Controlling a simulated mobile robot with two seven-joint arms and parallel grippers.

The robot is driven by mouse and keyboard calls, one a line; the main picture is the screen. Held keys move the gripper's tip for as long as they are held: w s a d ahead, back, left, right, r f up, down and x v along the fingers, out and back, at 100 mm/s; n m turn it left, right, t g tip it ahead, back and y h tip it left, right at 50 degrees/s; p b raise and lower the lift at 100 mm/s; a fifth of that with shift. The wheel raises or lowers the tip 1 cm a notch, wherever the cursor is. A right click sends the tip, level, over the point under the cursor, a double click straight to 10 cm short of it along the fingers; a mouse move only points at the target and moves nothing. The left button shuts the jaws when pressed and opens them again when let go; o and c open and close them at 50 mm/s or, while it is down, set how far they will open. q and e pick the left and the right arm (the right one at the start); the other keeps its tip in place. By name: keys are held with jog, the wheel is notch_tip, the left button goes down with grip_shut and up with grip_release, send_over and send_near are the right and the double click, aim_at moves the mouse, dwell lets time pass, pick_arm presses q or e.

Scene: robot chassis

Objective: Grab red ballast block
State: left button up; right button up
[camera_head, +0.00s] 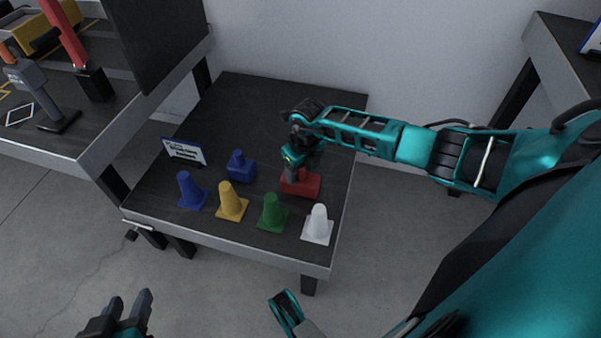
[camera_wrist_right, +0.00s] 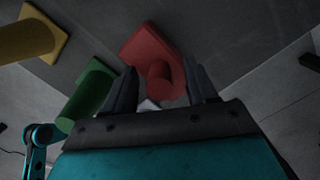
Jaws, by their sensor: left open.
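The red ballast block (camera_head: 306,187) sits on the dark table, behind the green and white cones. In the right wrist view the red ballast block (camera_wrist_right: 146,47) shows a round knob facing the camera. My right gripper (camera_head: 291,166) is over the block and hides part of its top. In the wrist view the fingers of my right gripper (camera_wrist_right: 162,78) are apart, with the knob between them in the picture and gaps on both sides; I cannot tell how deep it lies. My left gripper (camera_head: 127,302) is open and empty, low in the picture, away from the table.
A blue block (camera_head: 240,167) stands left of the red one. A sign (camera_head: 184,152) stands at left. The table's back is clear.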

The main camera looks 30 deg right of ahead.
grip_shut()
dwell(0.3)
dwell(0.9)
jog(key=shift+w+r, duration=0.15)
jog(key=shift+r, duration=0.05)
